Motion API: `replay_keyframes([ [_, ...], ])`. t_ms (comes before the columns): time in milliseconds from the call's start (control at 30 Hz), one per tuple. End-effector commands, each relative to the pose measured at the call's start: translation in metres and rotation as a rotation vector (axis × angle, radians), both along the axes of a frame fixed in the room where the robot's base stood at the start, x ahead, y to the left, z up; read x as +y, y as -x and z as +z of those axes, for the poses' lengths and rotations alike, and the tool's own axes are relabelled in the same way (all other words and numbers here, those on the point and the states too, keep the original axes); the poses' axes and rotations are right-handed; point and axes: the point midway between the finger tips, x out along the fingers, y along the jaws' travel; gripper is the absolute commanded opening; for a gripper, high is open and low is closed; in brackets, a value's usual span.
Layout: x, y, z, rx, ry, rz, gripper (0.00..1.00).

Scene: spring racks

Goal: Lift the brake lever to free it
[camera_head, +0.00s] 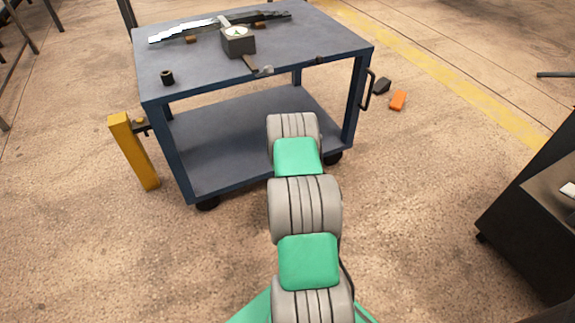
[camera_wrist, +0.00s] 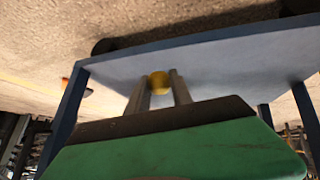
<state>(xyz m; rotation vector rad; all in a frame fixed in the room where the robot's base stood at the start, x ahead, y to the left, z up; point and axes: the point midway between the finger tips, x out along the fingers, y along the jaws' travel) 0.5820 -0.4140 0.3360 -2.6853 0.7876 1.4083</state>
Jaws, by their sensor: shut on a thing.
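In the wrist view, a rounded yellow knob (camera_wrist: 158,83), apparently the end of the brake lever, sits between the two grey fingers of my gripper (camera_wrist: 160,76). The fingers are shut on it. The rest of the lever is hidden, so its angle cannot be told. The blue-grey cart (camera_head: 238,151) shows in the head view, where my arm reaches toward its lower shelf and hides my gripper and the lever.
A yellow post (camera_head: 133,150) stands at the cart's left corner. A dark box with a dial (camera_head: 238,42) and a small black cylinder (camera_head: 167,77) are on the cart top. An orange block (camera_head: 398,100) lies right of the cart. A dark cabinet (camera_head: 535,205) stands at right.

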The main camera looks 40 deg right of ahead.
Motion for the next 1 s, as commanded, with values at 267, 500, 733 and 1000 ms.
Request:
replay_keyframes([
  [267, -0.002, -0.008, 0.008, -0.020, 0.008, 0.006, 0.00],
  [500, -0.002, -0.005, 0.005, -0.014, 0.005, 0.003, 0.41],
  [733, -0.003, -0.002, 0.003, -0.008, 0.002, -0.001, 0.48],
  [1000, 0.008, 0.008, 0.024, -0.008, 0.002, 0.002, 0.48],
])
